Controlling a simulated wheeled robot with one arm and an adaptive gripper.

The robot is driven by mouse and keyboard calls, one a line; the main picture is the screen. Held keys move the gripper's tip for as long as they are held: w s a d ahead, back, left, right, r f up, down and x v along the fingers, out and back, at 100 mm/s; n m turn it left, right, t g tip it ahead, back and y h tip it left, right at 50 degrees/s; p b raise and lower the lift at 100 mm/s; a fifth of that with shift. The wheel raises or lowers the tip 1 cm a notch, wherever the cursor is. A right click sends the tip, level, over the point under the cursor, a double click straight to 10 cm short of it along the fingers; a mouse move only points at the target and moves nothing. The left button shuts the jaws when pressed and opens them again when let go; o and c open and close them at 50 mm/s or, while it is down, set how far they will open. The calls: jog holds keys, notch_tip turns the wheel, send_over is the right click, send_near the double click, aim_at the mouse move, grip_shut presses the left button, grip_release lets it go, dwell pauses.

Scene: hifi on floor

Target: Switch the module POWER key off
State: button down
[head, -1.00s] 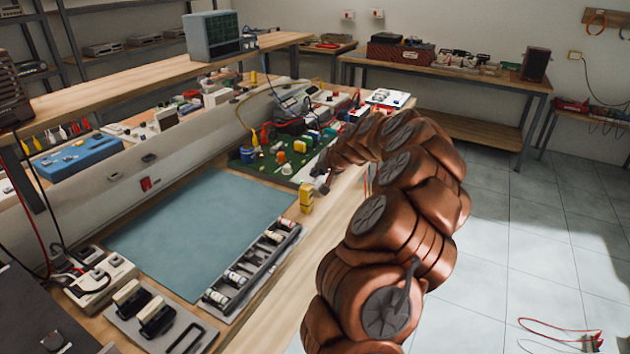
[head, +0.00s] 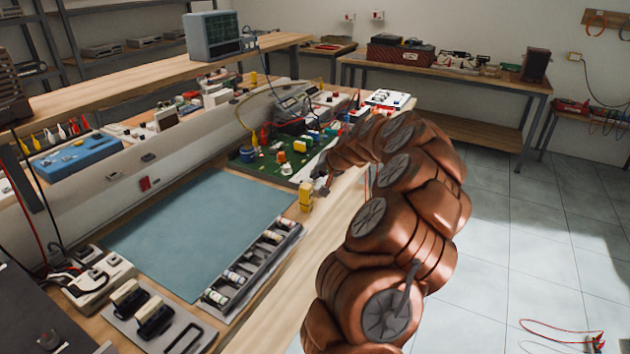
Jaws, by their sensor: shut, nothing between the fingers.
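A green circuit board (head: 262,170) with several coloured parts lies on the bench beyond the blue mat. My arm reaches over the bench from the right, and my gripper (head: 323,185) is small and dark at its far end. The gripper is shut and empty, close to the board's right edge and just above and right of a yellow block (head: 305,197). The module POWER key is too small to make out from here; part of the bench behind my arm is hidden.
A blue mat (head: 200,230) covers the near bench, with a tray of small cylinders (head: 250,265) along its right edge. Power sockets (head: 98,280) stand at the left. Test instruments (head: 300,100) stand behind the board. Floor right of the bench is mostly clear.

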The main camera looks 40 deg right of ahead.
jog(key=shift+r, duration=0.35)
jog(key=shift+r+p, duration=0.5)
jog(key=shift+r, duration=2.5)
